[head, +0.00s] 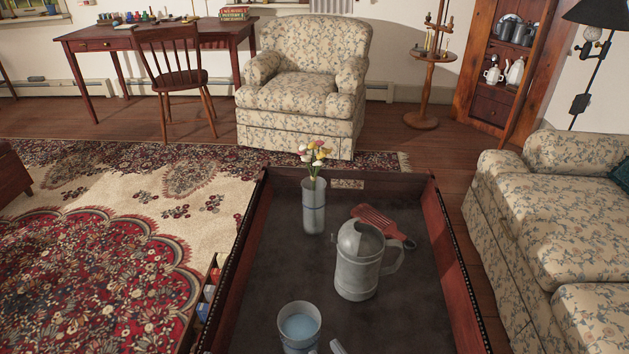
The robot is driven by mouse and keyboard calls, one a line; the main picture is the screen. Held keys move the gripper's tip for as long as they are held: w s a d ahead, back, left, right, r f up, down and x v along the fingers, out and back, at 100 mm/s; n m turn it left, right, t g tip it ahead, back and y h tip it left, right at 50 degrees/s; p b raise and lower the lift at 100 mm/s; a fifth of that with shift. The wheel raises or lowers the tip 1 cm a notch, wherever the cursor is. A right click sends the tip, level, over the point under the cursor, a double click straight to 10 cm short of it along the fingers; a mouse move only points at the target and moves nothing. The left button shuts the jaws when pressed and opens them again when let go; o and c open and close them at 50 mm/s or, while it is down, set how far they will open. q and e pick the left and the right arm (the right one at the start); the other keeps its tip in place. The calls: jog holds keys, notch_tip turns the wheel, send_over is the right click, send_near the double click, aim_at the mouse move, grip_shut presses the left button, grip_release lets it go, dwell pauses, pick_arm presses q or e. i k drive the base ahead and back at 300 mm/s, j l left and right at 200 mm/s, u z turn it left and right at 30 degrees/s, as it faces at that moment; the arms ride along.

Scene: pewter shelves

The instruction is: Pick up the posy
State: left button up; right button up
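The posy (314,155) is a small bunch of yellow, white and red flowers on green stems. The vase is toward the far end of a dark-topped table with raised reddish wood sides (458,265). The lower stems are inside the vase. Neither of my grippers shows in the head view.
A grey metal pitcher (355,272) stands right and nearer than the vase. A red slotted spatula (378,224) lies behind the pitcher. A cup with bluish contents (300,327) stands near the front. A floral sofa (560,230) is at right, an armchair (305,85) beyond.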

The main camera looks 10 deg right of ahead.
aim_at(303, 149)
jog(key=z, duration=1.8)
jog(key=k+j, duration=0.15)
jog(key=k, duration=0.2)
jog(key=k+j, duration=0.2)
jog(key=k, duration=0.15)
